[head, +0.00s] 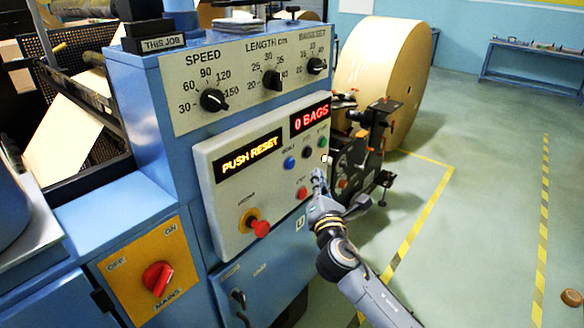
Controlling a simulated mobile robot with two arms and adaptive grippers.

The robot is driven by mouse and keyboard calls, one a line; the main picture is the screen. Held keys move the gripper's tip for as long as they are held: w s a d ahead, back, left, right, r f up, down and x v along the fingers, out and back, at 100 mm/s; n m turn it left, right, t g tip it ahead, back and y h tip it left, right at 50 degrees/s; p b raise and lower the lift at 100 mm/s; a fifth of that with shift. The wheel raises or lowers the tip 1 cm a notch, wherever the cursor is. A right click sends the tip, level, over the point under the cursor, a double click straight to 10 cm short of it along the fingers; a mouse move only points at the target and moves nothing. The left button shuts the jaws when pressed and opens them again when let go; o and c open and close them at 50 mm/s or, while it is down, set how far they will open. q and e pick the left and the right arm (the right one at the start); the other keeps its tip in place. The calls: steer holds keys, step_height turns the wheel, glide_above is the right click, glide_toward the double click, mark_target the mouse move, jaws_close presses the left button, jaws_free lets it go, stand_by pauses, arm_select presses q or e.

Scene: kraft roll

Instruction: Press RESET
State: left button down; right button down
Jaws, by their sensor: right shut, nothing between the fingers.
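The control panel (225,205) is a pale box on the blue machine. Its orange display (249,157) reads PUSH RESET, and a red display (310,117) reads 0 BAGS. Below are a blue button (289,162), a black button (306,152), a green button (322,142) and a red button (302,192); their small labels are too blurred to read surely. My right gripper (318,176) is shut and empty at the panel's right edge, right of the red button and below the black and green ones. I cannot tell whether it touches the panel. My left gripper is out of view.
A red mushroom knob (260,229) sticks out at the panel's lower left. A yellow plate (150,272) with a red rotary switch is lower left. Three black dials sit above the displays. A large kraft roll (375,75) stands behind my right arm. The floor at right is mostly open.

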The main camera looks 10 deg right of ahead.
mark_target(290, 164)
steer(key=shift+w+a+b, duration=0.3)
steer(key=shift+w+a, duration=0.5)
steer(key=shift+w, duration=0.2)
steer(key=shift+w+a+b, duration=0.25)
steer(key=shift+w+a, duration=0.5)
steer(key=shift+w, duration=0.25)
steer(key=shift+w+a, duration=0.25)
steer(key=shift+w, duration=0.05)
steer(key=shift+w+a, duration=0.3)
steer(key=shift+w, duration=0.05)
stand_by(0.8)
stand_by(0.3)
steer(key=shift+s+d, duration=0.55)
steer(key=shift+s, duration=0.15)
steer(key=shift+p, duration=0.3)
